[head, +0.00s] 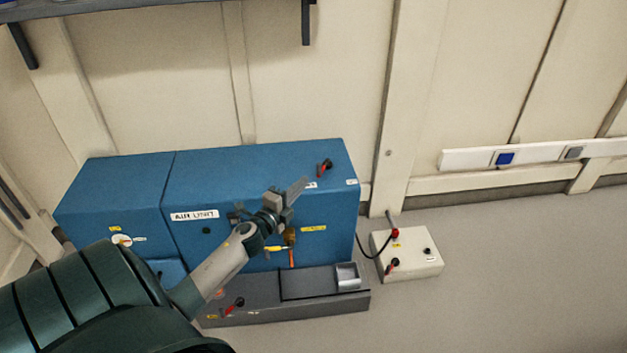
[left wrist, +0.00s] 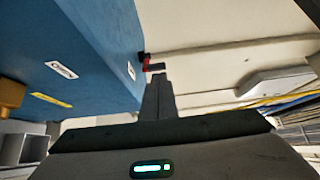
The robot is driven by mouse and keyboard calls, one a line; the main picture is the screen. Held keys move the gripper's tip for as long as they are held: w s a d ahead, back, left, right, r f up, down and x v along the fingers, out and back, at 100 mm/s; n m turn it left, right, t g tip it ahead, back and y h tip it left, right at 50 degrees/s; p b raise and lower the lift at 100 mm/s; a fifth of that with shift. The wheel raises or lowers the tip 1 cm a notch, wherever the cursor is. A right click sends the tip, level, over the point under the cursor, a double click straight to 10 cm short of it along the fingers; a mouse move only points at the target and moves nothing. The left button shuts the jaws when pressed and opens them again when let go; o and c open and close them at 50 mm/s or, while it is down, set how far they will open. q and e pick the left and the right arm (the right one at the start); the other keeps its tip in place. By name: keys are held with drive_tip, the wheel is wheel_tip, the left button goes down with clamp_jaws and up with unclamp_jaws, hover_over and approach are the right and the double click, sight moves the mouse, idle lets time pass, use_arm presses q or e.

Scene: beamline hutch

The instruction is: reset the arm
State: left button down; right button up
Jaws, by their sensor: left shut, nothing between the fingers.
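My left arm reaches in from the lower left of the head view. A red and black lever (head: 325,168) stands on top of the unit, just right of and beyond the fingertips. It also shows near the fingertips in the left wrist view (left wrist: 149,62). My right gripper is not in view.
A dark grey plinth (head: 255,311) with a small metal tray (head: 347,277) sits before the unit. A white control box (head: 411,257) with red and black levers lies on the floor at right, joined by a black cable. Floor further right is clear. A shelf (head: 140,8) hangs above.

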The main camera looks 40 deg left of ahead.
use_arm(q)
drive_tip(key=shift+s+a, duration=0.35)
drive_tip(key=shift+s, duration=0.2)
